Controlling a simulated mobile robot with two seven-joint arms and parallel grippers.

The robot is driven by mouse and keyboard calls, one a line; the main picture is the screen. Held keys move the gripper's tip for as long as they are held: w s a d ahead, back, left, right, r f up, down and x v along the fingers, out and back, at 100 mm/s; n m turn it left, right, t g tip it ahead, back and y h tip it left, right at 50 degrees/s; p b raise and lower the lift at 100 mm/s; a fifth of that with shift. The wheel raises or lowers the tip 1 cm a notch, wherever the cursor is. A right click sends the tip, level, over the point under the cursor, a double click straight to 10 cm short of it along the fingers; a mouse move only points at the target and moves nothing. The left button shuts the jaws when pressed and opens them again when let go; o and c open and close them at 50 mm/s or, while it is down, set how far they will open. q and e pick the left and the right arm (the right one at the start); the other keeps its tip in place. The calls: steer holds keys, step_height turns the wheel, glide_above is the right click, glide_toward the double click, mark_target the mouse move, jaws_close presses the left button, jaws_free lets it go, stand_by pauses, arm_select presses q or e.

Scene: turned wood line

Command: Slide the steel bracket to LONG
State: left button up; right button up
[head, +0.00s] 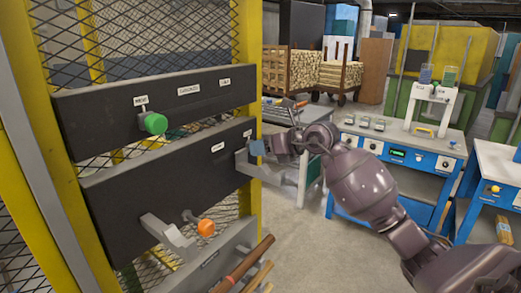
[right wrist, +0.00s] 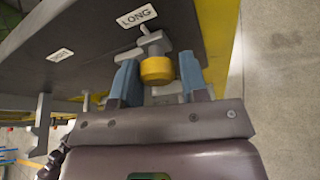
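The steel bracket (head: 243,163) sits at the right end of the lower dark bar (head: 130,195), by a white label (head: 247,133). In the right wrist view, a grey bracket part (right wrist: 151,42) with a yellow knob (right wrist: 157,70) stands just below the LONG label (right wrist: 137,16). My right gripper (head: 258,148) is at this bracket. The gripper hides the knob in the head view. My left gripper is not in view.
Another grey bracket (head: 168,236) and an orange knob (head: 206,228) are lower left. A green knob (head: 155,123) is on the upper bar (head: 95,110). A yellow post (head: 248,60) stands behind the bars. A blue workbench (head: 395,155) is at the right; open floor lies between.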

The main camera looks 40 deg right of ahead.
steer(key=o, duration=0.3)
steer(key=shift+d, duration=0.2)
steer(key=shift+o, duration=0.2)
steer(key=shift+a, duration=0.1)
steer(key=v, duration=1.1)
steer(key=shift+b, duration=0.35)
